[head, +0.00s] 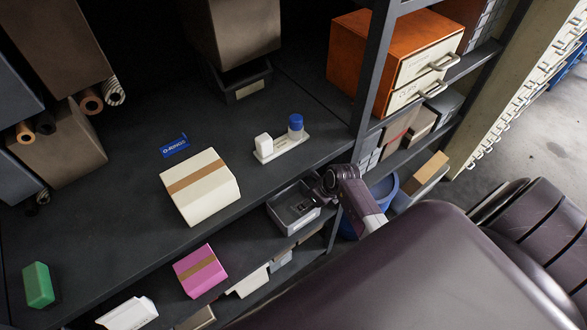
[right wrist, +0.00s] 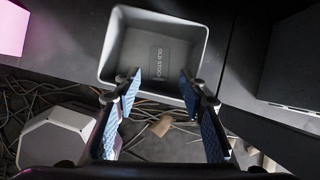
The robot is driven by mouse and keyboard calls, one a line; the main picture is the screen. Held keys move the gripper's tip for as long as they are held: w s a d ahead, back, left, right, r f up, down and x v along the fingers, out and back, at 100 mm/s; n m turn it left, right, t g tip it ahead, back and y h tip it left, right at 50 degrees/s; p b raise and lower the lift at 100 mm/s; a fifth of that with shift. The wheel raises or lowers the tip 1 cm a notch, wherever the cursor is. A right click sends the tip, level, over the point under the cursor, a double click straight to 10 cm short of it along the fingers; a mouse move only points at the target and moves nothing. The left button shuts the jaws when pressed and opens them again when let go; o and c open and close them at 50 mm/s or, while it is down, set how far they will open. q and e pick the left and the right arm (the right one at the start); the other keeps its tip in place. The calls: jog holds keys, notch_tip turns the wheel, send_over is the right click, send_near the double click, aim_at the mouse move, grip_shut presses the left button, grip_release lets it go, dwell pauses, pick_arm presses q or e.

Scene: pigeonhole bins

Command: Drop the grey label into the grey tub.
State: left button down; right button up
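The grey tub (head: 272,213) is at the shelf front, below the upper shelf board, in the head view. It fills the upper middle of the right wrist view (right wrist: 118,45), open side toward the camera. The grey label (right wrist: 168,64), a flat dark plate reading "OLD STOCK", appears to lie on the tub's floor. My right gripper (right wrist: 162,80) is open above the tub's near part, its blue-padded fingers apart with nothing between them. In the head view, the right gripper (head: 318,190) is at the tub's right side. My left gripper is not in view.
A pink box (head: 200,271) is lower. A shelf post (head: 376,60) stands right of the tub.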

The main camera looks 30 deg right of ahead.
jog(key=v, duration=0.4)
jog(key=shift+s, duration=0.1)
jog(key=s+d, duration=0.3)
jog(key=s, duration=0.8)
jog(key=shift+s, duration=0.25)
jog(key=shift+d+r, duration=0.1)
